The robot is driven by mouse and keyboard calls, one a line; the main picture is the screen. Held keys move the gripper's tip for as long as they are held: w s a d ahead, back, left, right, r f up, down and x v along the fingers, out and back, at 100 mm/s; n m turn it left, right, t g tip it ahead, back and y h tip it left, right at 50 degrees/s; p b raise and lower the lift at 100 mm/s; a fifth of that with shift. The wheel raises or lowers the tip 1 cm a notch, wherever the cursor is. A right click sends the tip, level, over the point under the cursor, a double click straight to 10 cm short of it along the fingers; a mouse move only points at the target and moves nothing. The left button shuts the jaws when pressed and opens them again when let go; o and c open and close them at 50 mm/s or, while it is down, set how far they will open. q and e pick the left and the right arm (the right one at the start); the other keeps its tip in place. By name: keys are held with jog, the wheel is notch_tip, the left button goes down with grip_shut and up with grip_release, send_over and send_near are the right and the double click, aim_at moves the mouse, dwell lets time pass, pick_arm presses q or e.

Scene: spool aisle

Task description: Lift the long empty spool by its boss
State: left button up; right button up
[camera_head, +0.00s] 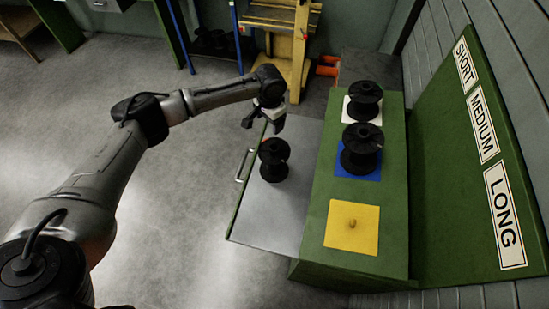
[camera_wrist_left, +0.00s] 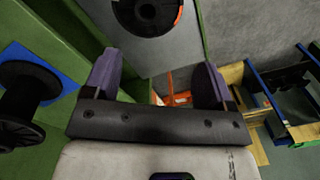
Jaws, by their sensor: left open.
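A black spool (camera_head: 274,160) stands upright in the open grey drawer, with a narrow core between two round flanges. It is the only spool in the drawer. My left gripper (camera_head: 264,122) is just beyond the spool, near the drawer's far end. In the left wrist view its two purple fingers (camera_wrist_left: 157,82) are wide apart with nothing between them. My right gripper is not in view.
The green cabinet top (camera_head: 315,205) carries black spools on a white square (camera_head: 349,117) and a blue square (camera_head: 345,171). The yellow square (camera_head: 340,237) holds only a small peg. A SHORT, MEDIUM, LONG board (camera_head: 450,150) stands right. Floor left of the drawer (camera_head: 290,215) is clear.

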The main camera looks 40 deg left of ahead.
pick_arm(q)
jog(key=n+b, duration=0.1)
jog(key=b, duration=0.1)
send_over(273, 146)
jog(key=s, duration=0.2)
notch_tip(273, 146, down, 9)
jog(key=f, duration=0.2)
jog(key=w+d+f, duration=0.1)
jog(key=f, duration=0.1)
jog(key=shift+b, duration=0.35)
jog(key=shift+f, duration=0.45)
jog(key=c, duration=1.4)
jog(key=shift+c, duration=0.2)
jog(key=shift+r, duration=0.15)
